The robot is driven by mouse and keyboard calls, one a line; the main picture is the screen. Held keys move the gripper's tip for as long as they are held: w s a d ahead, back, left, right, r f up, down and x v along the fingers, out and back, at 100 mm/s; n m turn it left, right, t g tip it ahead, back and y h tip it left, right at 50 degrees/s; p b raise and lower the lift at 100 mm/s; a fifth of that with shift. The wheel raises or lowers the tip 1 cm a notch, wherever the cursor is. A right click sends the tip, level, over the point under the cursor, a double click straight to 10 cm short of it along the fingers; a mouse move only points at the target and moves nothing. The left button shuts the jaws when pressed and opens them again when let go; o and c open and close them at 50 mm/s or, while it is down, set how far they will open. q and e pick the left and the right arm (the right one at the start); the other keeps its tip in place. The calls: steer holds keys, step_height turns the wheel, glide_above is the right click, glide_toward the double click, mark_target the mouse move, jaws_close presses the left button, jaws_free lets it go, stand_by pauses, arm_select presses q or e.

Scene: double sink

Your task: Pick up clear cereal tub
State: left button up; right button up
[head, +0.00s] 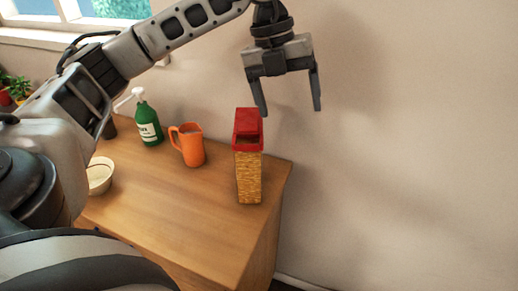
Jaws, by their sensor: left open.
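The clear cereal tub (249,178) stands upright near the right end of the wooden counter. It has a red lid and golden contents show through its sides. My left gripper (291,111) is open and empty, with its fingers pointing down. In the head view its fingertips are around the height of the tub's lid and a little to the right of it. The left finger overlaps the lid's upper right corner in the picture; I cannot tell the gap in depth. My right gripper is not in view.
An orange jug (190,147) stands left of the tub, then a green pump bottle (148,124). A white bowl (100,176) is partly hidden by my left arm. The wooden counter (190,215) is clear in front of the tub. The wall is behind.

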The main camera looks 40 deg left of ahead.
arm_select(q)
steer(key=a+r+n+y, duration=0.2)
steer(key=a+n+y, duration=0.1)
steer(key=a, duration=0.6)
steer(key=b, duration=0.3)
glide_above(249, 123)
steer(key=shift+g, duration=0.3)
step_height(249, 123, down, 5)
step_height(249, 123, down, 4)
steer(key=shift+r+b, duration=0.15)
steer(key=shift+b, duration=0.35)
step_height(249, 123, down, 5)
steer(key=shift+a+f+p, duration=0.1)
steer(key=shift+p, duration=0.35)
steer(key=shift+f, duration=0.4)
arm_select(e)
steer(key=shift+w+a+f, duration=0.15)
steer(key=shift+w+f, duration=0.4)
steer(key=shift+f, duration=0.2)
arm_select(q)
steer(key=shift+c, duration=0.3)
jaws_close()
steer(key=shift+r, duration=0.1)
